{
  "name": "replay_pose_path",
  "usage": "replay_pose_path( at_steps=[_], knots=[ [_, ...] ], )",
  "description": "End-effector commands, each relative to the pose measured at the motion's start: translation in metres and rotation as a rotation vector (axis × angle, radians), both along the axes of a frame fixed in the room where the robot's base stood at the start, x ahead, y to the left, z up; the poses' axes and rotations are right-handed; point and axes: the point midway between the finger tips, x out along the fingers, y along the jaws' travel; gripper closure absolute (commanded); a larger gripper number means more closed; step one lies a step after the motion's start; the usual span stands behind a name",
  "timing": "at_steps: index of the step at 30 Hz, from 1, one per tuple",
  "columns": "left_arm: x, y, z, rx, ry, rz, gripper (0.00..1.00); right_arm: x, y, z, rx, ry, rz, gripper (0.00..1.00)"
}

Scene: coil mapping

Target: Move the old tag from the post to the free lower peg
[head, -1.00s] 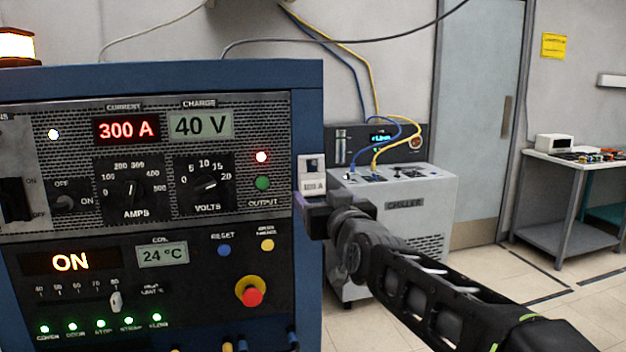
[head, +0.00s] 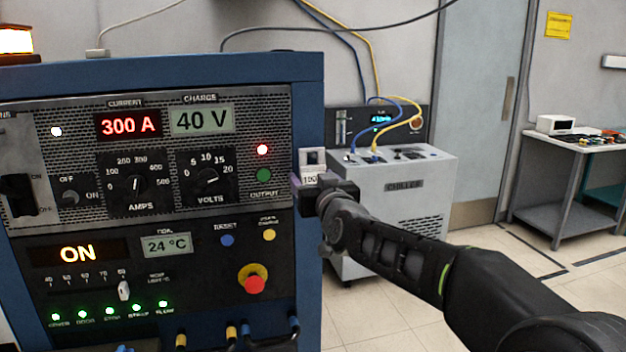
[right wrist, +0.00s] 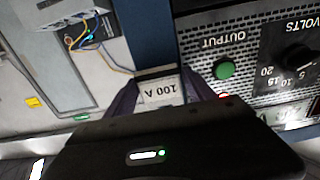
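The old tag (head: 311,162) is a small white plate marked 100 with a dark square in its upper part, at the blue cabinet's right edge. My gripper hides part of the tag's lettering in the head view. I cannot make out the post or a free lower peg. My left gripper is not in view.
The blue cabinet (head: 309,240) with its control panel fills the left. A red stop button (head: 254,284) and several cable plugs sit low on it. A grey chiller (head: 425,215) stands behind my right arm. A bench (head: 570,165) is at the far right.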

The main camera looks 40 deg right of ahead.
Motion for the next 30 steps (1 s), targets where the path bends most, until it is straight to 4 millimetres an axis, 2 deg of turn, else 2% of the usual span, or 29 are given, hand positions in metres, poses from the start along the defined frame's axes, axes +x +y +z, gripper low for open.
replay_pose_path(
  at_steps=[2,13,30],
  knots=[
    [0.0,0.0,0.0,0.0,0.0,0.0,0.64,0.0,0.0,0.0,0.0,0.0,0.0,0.45],
    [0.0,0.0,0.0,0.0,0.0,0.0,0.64,0.0,0.0,0.0,0.0,0.0,0.0,0.75],
    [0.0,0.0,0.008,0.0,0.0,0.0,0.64,0.0,0.0,0.011,0.0,-0.001,-0.001,0.75]
  ],
)
